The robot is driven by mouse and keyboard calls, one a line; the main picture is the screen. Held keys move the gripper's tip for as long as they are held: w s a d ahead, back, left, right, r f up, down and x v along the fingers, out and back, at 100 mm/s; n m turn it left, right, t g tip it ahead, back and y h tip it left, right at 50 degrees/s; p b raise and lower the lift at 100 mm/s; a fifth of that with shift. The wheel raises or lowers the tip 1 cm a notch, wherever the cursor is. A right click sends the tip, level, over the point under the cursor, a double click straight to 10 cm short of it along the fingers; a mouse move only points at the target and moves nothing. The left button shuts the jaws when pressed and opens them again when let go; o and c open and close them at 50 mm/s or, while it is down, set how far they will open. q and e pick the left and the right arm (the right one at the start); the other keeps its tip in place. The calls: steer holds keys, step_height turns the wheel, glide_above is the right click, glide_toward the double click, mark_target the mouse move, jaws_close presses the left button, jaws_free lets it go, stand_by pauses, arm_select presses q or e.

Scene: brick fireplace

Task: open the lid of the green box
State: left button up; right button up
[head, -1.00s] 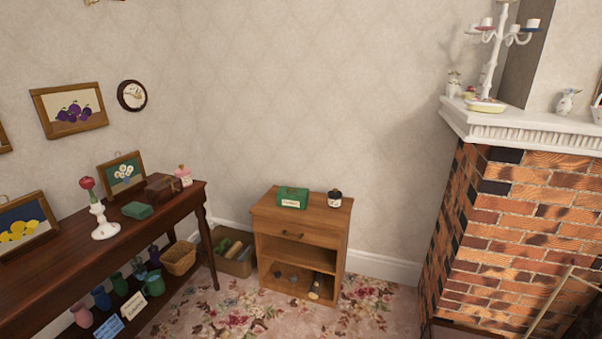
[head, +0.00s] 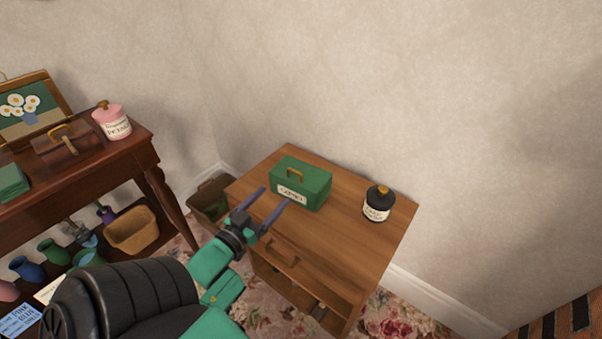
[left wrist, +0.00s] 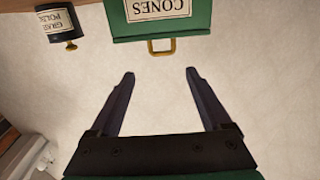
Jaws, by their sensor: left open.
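The green box (head: 302,186) sits on top of the small wooden cabinet (head: 350,215), its lid shut. It has a brass handle (head: 295,174) on the lid and a white label on its front. My left gripper (head: 266,200) is open and empty, just in front and to the left of the box, apart from it. In the left wrist view the box (left wrist: 200,22) appears upside down at the top, its handle (left wrist: 161,47) ahead of the spread fingers (left wrist: 160,75). My right gripper is not in view.
A black jar (head: 377,203) with a white label stands right of the box on the cabinet. A dark table (head: 75,185) at left holds a brown chest (head: 68,143) and a pink jar (head: 112,122). A brick fireplace (head: 570,320) shows at lower right.

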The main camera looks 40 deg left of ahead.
mark_target(295, 171)
arm_select(q)
steer(key=w, duration=0.4)
steer(key=w+a, duration=0.1)
steer(key=w, duration=0.1)
steer(key=shift+r, duration=0.2)
steer(key=w, duration=0.4)
steer(key=w+b, duration=0.1)
steer(key=w, duration=0.1)
steer(key=shift+a+f, duration=0.15)
steer(key=shift+a, duration=0.15)
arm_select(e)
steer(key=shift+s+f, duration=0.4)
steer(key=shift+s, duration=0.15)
arm_select(q)
jaws_close()
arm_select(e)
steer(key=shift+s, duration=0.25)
